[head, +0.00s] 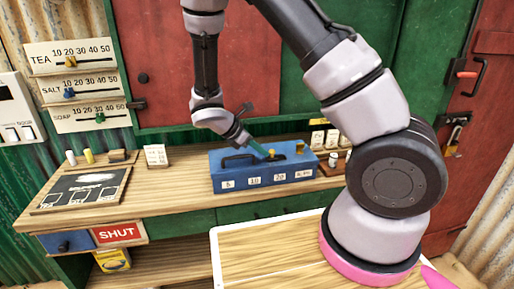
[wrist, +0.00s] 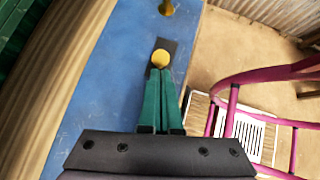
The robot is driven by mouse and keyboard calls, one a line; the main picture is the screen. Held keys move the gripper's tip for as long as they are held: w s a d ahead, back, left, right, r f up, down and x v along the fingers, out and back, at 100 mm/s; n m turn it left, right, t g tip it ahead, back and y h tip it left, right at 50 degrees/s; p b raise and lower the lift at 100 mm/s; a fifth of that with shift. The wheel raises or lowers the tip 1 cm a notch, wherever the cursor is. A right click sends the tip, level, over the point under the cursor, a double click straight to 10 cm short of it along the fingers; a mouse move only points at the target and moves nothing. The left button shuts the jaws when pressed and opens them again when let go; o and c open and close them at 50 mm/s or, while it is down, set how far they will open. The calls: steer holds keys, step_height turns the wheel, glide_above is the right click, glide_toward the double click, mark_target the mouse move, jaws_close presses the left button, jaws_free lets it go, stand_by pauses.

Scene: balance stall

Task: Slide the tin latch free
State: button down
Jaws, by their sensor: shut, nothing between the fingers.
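The blue tin (head: 232,180) stands on the wooden counter, with number labels along its front and a black handle on top. A yellow latch knob (head: 271,153) sits on a dark plate on its lid. The knob also shows in the wrist view (wrist: 160,57). My gripper (head: 266,153) points down at the lid, its green fingers pressed together and empty. In the wrist view the fingertips (wrist: 161,76) are right at the near side of the knob; I cannot tell whether they touch it.
A second yellow piece (wrist: 166,8) stands farther along the blue lid. Price sliders (head: 78,60) hang on the left wall.

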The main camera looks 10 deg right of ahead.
mark_target(274, 151)
steer(key=shift+d, duration=1.65)
steer(key=shift+r, duration=0.15)
